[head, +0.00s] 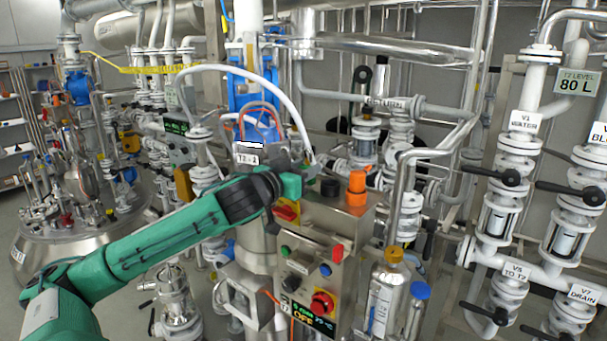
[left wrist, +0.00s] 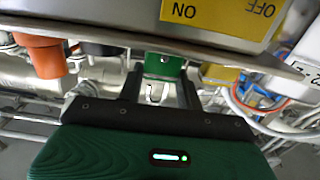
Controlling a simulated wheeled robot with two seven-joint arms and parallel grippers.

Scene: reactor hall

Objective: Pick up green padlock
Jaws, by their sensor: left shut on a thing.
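The green padlock (left wrist: 164,66) shows in the left wrist view between the two dark fingers of my left gripper (left wrist: 160,86), with its metal shackle toward the gripper's body. The gripper is shut on the padlock, beside the grey edge of a control box. In the head view my green left arm comes in from the left, and my left gripper (head: 290,170) is at the top of the steel control box (head: 318,222). My right gripper is not in view.
A yellow ON/OFF label (left wrist: 218,14) is on the box close above the gripper. Pipes and valves crowd behind, and a steel bottle (head: 384,300) stands to the right.

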